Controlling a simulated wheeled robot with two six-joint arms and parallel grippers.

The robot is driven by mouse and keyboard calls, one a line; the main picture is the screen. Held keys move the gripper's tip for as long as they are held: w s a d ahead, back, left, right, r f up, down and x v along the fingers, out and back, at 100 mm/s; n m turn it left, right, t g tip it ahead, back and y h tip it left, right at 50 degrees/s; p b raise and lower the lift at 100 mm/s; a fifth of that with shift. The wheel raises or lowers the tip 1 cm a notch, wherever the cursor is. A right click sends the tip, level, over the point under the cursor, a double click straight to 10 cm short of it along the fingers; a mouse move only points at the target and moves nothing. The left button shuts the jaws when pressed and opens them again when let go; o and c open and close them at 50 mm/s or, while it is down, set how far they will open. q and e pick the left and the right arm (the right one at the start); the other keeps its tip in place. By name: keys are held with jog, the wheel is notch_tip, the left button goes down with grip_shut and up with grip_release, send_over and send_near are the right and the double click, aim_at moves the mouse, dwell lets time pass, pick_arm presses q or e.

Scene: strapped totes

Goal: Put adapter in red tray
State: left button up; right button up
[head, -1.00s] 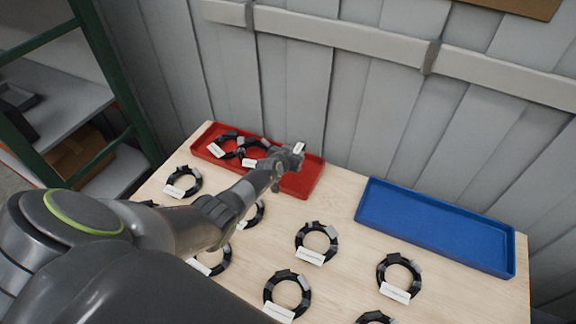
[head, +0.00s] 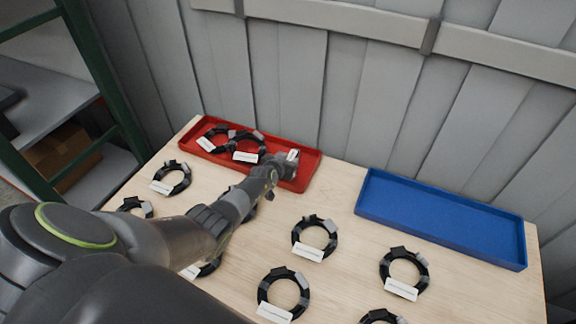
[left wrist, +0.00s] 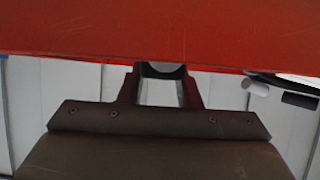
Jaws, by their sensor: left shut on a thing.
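The red tray (head: 305,182) lies at the back left of the table, with two black coiled adapters (head: 217,139) (head: 246,146) with white labels inside it. My left gripper (head: 288,162) is at the right part of the red tray, seen from behind. It is shut on an adapter, of which only a white label (head: 293,155) shows clearly; the arm hides the rest. In the left wrist view a red surface of the tray (left wrist: 120,35) fills the top, close to the gripper (left wrist: 162,75). My right gripper is in neither view.
Several more coiled adapters (head: 314,240) with white labels lie on the wooden table (head: 340,290). An empty blue tray (head: 440,222) lies at the back right. A grey panelled wall (head: 330,90) stands behind the trays. A green-framed shelf (head: 90,100) is at left.

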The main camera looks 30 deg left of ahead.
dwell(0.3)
pick_arm(q)
jog(key=shift+f, duration=0.4)
jog(key=o, duration=1)
jog(key=shift+r, duration=0.15)
